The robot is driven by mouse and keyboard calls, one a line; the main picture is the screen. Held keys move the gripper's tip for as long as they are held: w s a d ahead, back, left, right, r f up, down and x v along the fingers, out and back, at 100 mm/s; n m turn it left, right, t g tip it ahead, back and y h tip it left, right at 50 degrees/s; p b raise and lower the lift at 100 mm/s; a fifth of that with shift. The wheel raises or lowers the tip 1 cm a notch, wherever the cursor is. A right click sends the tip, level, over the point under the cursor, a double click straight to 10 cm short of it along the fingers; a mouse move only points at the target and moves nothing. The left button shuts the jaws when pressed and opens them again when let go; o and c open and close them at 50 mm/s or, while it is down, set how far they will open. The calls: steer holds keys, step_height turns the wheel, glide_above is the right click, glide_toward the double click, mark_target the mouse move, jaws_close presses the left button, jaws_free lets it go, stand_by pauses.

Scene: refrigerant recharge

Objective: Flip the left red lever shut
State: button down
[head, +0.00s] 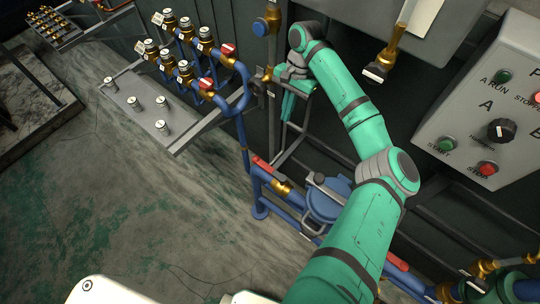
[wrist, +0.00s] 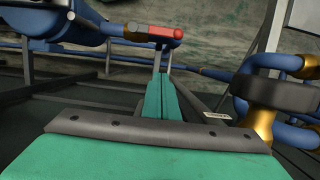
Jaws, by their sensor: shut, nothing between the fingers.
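The left red lever (head: 262,163) sits on the blue pipe by the left side of the blue round housing, with a brass fitting (head: 282,187) beside it. In the wrist view the red lever (wrist: 165,33) lies just beyond my fingertips, roughly in line with the pipe. My gripper (head: 286,112) is above and slightly right of the lever in the head view, its fingers pointing down. In the wrist view my gripper (wrist: 160,80) has its two green fingers together with nothing between them. The fingertips look close to the lever, but contact cannot be told.
The blue housing (head: 328,200) stands right of the lever, partly behind my arm. Another red lever (head: 397,262) is farther right on the pipe. Blue pipes and brass valves (head: 205,47) stand at upper left over a grey shelf (head: 150,110). A control panel (head: 480,110) is at right.

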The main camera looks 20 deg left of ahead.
mark_target(270, 170)
steer(key=s+a+r+x, duration=0.1)
steer(key=s+x, duration=0.2)
steer(key=x, duration=1.6)
steer(key=shift+s, duration=0.2)
